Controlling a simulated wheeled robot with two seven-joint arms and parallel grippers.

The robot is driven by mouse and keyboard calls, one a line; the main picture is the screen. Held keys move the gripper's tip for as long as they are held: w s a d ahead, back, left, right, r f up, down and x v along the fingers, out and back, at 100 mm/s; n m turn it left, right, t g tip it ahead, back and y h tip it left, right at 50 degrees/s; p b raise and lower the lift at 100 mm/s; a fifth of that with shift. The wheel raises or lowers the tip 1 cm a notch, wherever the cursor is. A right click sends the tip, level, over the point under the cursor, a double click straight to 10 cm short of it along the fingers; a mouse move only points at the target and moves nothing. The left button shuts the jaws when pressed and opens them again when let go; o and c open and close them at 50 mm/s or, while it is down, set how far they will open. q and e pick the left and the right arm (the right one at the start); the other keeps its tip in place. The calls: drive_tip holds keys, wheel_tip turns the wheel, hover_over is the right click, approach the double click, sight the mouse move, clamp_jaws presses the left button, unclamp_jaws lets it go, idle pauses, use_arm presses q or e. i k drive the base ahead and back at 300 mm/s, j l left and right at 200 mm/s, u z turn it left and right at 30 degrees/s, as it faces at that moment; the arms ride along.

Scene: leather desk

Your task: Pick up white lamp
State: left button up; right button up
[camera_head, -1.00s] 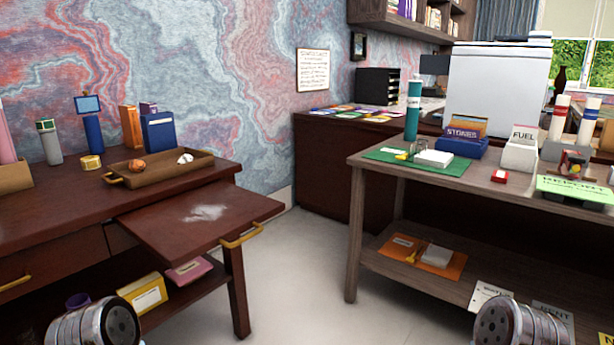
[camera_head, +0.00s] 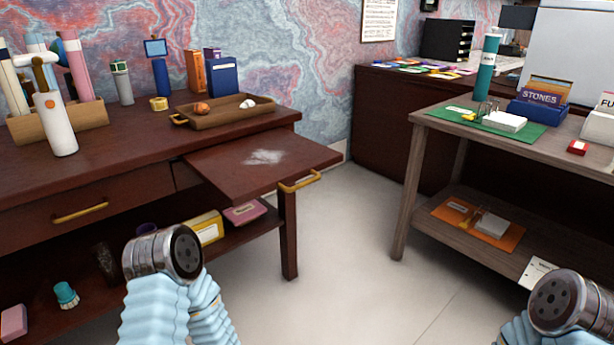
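A white upright cylinder (camera_head: 56,128) with an orange dot and a brownish top stands near the left end of the dark wooden desk (camera_head: 130,150). It looks like the white lamp, though I cannot be certain. It stands in front of a wooden holder (camera_head: 88,117) with several rolled tubes, and hides part of it. Only metal joints and pale blue sleeves of my two arms show at the bottom. No gripper fingers are visible, and nothing touches the white cylinder.
A wooden tray (camera_head: 190,117) with small round objects sits right of the holder. A pull-out board (camera_head: 225,168) with a gold handle juts from the desk. A grey-brown table (camera_head: 550,145) stands at the right. Open floor (camera_head: 345,260) lies between them.

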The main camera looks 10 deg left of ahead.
sight(56, 123)
drive_tip(key=u, duration=1.75)
drive_tip(key=j, duration=0.35)
drive_tip(key=j+z, duration=0.4)
drive_tip(key=j, duration=0.5)
drive_tip(key=j+z, duration=0.35)
drive_tip(key=j, duration=0.55)
